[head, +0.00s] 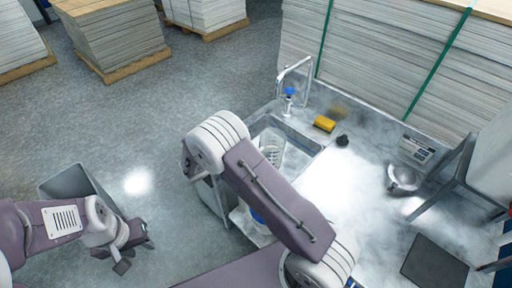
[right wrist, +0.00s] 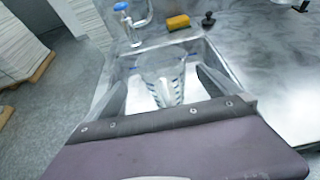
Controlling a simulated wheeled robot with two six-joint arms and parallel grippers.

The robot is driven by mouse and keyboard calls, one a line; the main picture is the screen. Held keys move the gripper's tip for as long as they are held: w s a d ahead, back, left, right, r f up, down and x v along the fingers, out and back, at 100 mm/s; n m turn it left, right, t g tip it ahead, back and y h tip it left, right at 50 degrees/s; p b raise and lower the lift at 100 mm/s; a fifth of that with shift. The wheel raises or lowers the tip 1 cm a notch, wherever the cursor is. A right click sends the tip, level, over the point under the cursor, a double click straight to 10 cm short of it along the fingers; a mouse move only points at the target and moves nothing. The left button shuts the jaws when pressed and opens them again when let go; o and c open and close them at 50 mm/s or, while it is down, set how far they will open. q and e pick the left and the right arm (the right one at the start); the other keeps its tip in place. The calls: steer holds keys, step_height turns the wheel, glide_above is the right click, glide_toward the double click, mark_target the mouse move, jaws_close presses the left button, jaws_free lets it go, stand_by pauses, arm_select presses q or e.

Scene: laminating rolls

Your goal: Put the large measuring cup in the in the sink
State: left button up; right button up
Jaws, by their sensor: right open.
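The large measuring cup (head: 272,147) is clear with markings on its side. It is in the sink (head: 303,143), partly hidden by my right arm in the head view. In the right wrist view the cup (right wrist: 163,75) stands inside the metal basin, between the spread fingers of my right gripper (right wrist: 162,88). The right gripper is open, and I see no finger touching the cup. In the head view my arm hides the right gripper. My left gripper (head: 124,256) hangs over the floor at the lower left, far from the cup; its opening is unclear.
A faucet with a blue part (head: 289,91) stands behind the sink. A yellow sponge (head: 324,124) and a black stopper (head: 342,140) lie on the counter to its right. A scale (head: 416,150), a metal bowl (head: 403,178) and a dark pad (head: 434,264) are farther right. A grey bin (head: 75,183) is on the left.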

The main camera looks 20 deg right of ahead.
steer(key=s+m+g+y, duration=0.2)
steer(key=s+m, duration=0.1)
steer(key=s, duration=0.1)
steer(key=s+d+m+g+y, duration=0.1)
steer(key=s+m+g+y, duration=0.1)
steer(key=s, duration=0.3)
steer(key=s+m+g+y, duration=0.1)
steer(key=s+m+g, duration=0.1)
steer(key=s+m, duration=0.3)
steer(key=shift+s+d+f+y, duration=0.1)
steer(key=shift+d+f+y, duration=0.15)
steer(key=shift+f+y, duration=0.15)
steer(key=s+m+y, duration=0.1)
steer(key=s+a+m+y, duration=0.1)
steer(key=m, duration=0.1)
steer(key=s+a+m+y, duration=0.1)
steer(key=s, duration=0.1)
steer(key=shift+a+r, duration=0.1)
steer(key=s+a+m+y, duration=0.1)
steer(key=m, duration=0.2)
steer(key=a+r+m+t+y, duration=0.1)
steer(key=m, duration=0.2)
steer(key=s+a+m+t+y, duration=0.1)
steer(key=a+m, duration=0.1)
steer(key=shift+s+r+m+y, duration=0.3)
steer(key=shift+r+m+y, duration=0.1)
steer(key=shift+s, duration=0.1)
